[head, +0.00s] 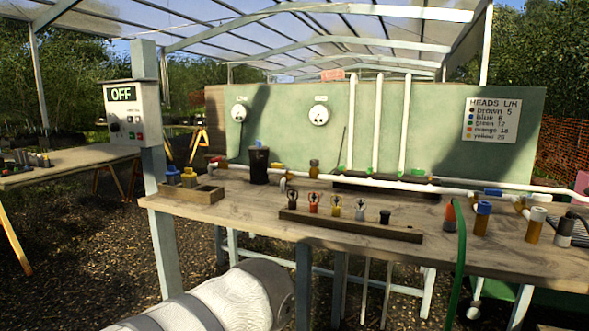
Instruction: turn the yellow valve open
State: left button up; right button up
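A small yellow handle (278,166), which looks like the yellow valve, sits at the left part of the white pipe (455,190) at the back of the workbench. It is small in the view, and I cannot tell which way it is turned. A second yellowish fitting (519,205) shows on the pipe at the right, close to a blue handle (493,192). Neither of my grippers is in view. A white arm link of mine shows at the bottom left, below the bench front edge and apart from the valve.
The wooden bench (400,248) carries a rack of coloured heads (350,226), a wooden box (190,194), a black cup (259,166) and several upright fittings at the right. A green hose (460,255) hangs over the front edge. A control box reading OFF (131,113) is on the left post.

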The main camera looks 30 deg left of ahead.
aim_at(276, 166)
jog(key=j+u, duration=0.15)
jog(key=j, duration=0.3)
jog(key=i+j+u, duration=0.2)
jog(key=j, duration=0.25)
jog(key=j+u, duration=0.15)
jog(key=j, duration=0.25)
jog(key=i+j+u, duration=0.15)
jog(key=j, duration=0.25)
